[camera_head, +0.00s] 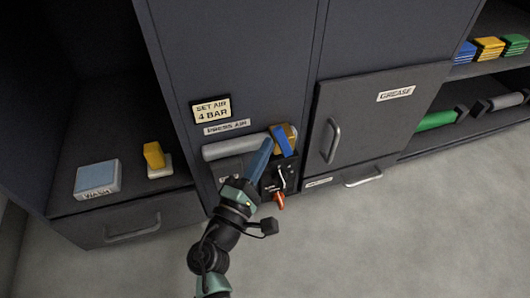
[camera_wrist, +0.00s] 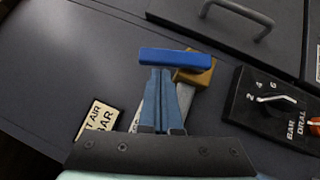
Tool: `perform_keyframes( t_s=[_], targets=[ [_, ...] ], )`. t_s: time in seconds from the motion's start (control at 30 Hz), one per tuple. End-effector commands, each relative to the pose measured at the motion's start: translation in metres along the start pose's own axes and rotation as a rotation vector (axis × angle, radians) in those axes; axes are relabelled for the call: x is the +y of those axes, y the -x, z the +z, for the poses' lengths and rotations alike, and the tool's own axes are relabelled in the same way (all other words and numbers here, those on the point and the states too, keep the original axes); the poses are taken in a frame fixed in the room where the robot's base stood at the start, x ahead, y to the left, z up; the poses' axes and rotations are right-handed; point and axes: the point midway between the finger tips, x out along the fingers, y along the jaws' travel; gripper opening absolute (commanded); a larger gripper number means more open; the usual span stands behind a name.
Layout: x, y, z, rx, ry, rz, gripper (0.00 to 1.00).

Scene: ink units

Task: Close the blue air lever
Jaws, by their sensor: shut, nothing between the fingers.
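The blue air lever (camera_head: 281,142) sits on a brass valve body (camera_head: 293,131) at the right end of a grey horizontal pipe (camera_head: 229,148). In the wrist view the lever (camera_wrist: 174,58) is a blue bar lying crosswise just beyond my fingertips, with the brass body (camera_wrist: 203,72) behind its right half. My gripper (camera_head: 267,146) is shut and empty, its blue-grey fingers pointing up at the valve. In the wrist view my gripper (camera_wrist: 160,72) ends right at the lever's lower edge; I cannot tell whether it touches.
A black gauge panel (camera_wrist: 250,112) with a needle and a red knob (camera_head: 279,201) sits below the valve. The grease door (camera_head: 365,120) with its handle is to the right. "Set air 4 bar" (camera_head: 211,109) and "Press air" labels are above the pipe. A left shelf holds a pale blue box (camera_head: 97,178).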

Motion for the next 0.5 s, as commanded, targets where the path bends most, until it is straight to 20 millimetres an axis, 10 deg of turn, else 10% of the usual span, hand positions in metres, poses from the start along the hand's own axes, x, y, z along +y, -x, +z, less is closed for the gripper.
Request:
perform_keyframes(
  t_s=[0.5],
  targets=[
    [0.0084, -0.0048, 0.0052, 0.000, -0.044, -0.044, 0.00]
  ],
)
